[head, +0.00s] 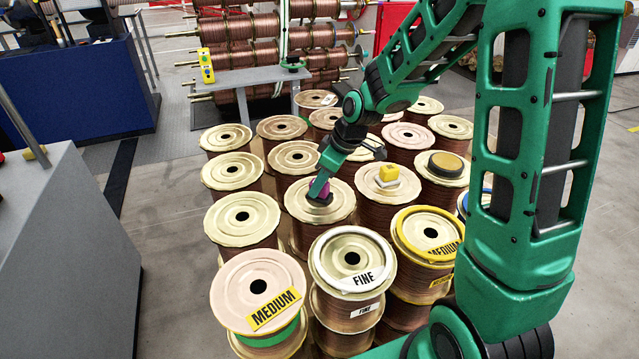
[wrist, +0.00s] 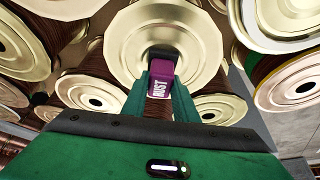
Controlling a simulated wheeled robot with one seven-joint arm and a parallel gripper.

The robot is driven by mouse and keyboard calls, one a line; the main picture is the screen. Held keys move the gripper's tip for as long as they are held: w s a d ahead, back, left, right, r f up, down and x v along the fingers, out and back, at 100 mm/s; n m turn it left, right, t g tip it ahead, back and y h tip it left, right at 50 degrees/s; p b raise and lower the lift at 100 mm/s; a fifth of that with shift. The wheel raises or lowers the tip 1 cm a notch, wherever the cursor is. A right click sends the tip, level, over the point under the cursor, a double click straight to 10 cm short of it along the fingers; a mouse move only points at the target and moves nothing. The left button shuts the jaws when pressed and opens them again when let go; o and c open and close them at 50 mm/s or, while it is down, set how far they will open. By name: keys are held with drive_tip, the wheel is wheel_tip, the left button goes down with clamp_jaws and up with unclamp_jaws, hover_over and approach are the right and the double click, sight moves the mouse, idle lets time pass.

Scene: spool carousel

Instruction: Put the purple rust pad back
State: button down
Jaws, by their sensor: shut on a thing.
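The purple rust pad (wrist: 160,84), with a dark base and the white word RUST, is between the fingers of my gripper (wrist: 161,94), which is shut on it. In the head view the purple pad (head: 325,190) shows beside my gripper (head: 319,188), over the middle of a pale spool top (head: 297,205). Its dark underside is at or just above the spool's centre hole; I cannot tell whether it touches. My fingers hide part of the pad.
Many copper-wire spools stand close together around it. A yellow block on a white base (head: 389,175) sits on the spool to the right. A dark-rimmed gold disc (head: 446,162) lies farther right. FINE (head: 362,279) and MEDIUM (head: 274,309) spools stand in front. Floor at left is clear.

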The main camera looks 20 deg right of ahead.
drive_tip(key=c, duration=1.4)
unclamp_jaws()
drive_tip(key=shift+d+r, duration=0.1)
drive_tip(key=shift+r, duration=0.35)
drive_tip(key=v, duration=1.1)
drive_tip(key=s+d+m+g+h, duration=0.1)
drive_tip(key=s+d+m, duration=0.3)
drive_tip(key=s, duration=0.5)
drive_tip(key=s+d+m+g+h, duration=0.1)
drive_tip(key=s+d+m, duration=0.4)
drive_tip(key=s, duration=0.5)
drive_tip(key=s+d+m+g+h, duration=0.1)
drive_tip(key=s+d+m, duration=0.4)
drive_tip(key=s, duration=0.5)
drive_tip(key=shift+s+d+f+m, duration=0.2)
drive_tip(key=shift+f+m, duration=0.25)
drive_tip(key=shift+m, duration=0.25)
